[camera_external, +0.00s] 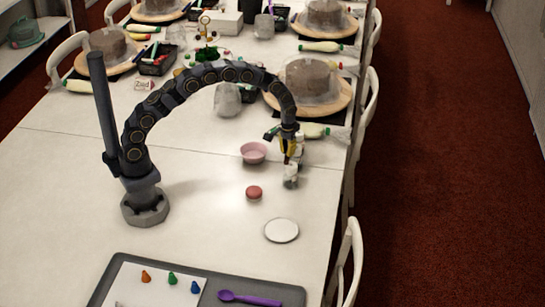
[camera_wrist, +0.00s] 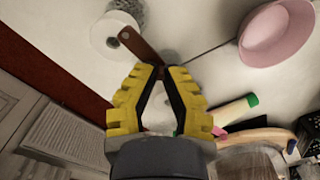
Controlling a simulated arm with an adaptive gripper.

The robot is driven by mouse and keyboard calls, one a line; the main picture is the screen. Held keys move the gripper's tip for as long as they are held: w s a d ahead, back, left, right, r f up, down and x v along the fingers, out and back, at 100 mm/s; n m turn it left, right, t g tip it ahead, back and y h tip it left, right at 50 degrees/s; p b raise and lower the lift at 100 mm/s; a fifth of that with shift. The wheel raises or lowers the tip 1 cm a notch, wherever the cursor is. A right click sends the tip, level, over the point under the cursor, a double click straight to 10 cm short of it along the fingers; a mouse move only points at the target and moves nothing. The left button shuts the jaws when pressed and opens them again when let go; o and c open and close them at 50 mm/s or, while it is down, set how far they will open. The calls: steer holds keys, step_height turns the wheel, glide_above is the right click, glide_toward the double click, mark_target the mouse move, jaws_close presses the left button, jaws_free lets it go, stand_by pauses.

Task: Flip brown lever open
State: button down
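The brown lever (camera_wrist: 137,45) is a short flat strip in the wrist view. One end lies over a white round object (camera_wrist: 112,33), and the other reaches my fingertips. My gripper (camera_wrist: 160,72) has yellow fingers with dark pads. The tips come together at the lever's near end, and a bit of brown shows between them. In the external view my gripper (camera_external: 289,150) points down just above a small whitish container (camera_external: 290,172), near the table's right side. The lever is too small to make out there.
A pink bowl (camera_external: 253,152) stands just left of my gripper and shows in the wrist view (camera_wrist: 277,32). A red round item (camera_external: 254,192) and a white disc (camera_external: 282,230) lie nearer. Table left of the bowl is clear.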

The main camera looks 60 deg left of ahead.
steer(key=c, duration=1.1)
jaws_free()
steer(key=shift+f, duration=0.1)
steer(key=shift+r, duration=6.05)
